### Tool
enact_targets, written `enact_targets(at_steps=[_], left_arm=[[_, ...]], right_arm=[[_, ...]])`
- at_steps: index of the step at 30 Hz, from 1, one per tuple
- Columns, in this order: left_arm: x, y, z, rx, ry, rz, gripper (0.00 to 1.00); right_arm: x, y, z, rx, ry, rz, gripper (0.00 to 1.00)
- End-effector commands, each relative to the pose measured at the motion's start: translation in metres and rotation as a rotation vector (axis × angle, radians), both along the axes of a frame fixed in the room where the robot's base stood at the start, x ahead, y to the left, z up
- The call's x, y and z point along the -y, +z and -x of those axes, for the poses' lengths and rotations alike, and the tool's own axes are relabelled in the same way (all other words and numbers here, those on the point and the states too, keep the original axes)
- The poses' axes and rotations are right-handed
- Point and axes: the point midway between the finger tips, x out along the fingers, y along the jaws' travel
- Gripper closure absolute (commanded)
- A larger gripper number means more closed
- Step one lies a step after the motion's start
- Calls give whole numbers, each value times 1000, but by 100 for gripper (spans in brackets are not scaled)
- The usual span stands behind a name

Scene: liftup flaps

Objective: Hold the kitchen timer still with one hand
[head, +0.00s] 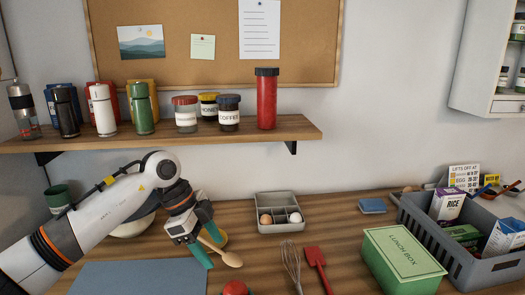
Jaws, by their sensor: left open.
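A red rounded object (235,288), which looks like the kitchen timer, stands at the bottom edge of the head view, partly cut off. My left gripper (214,252) comes in from the left with teal fingers spread apart and nothing clearly held between them. It is above and left of the red object, apart from it in the picture. My right gripper is not in view.
A whisk (292,265), red spatula (318,265), green lunch box (402,255) and grey crate (440,240) stand to the right. An egg tray (280,227) is behind. A blue-grey mat (140,278) lies front left. A jar shelf (200,132) hangs above the arm.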

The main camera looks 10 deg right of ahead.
Motion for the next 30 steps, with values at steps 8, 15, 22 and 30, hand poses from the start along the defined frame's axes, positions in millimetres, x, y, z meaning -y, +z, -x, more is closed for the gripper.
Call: enact_targets(at_steps=[8, 15, 22, 30], left_arm=[[52, 25, -1, 115, -175, 292, 39], [86, 58, -6, 257, -280, 539, 39], [110, 97, -13, 424, -334, 770, 39], [122, 146, -27, 654, -325, 1011, 39]], right_arm=[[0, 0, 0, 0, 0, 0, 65], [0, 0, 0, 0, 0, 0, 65], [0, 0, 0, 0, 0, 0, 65], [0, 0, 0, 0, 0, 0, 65]])
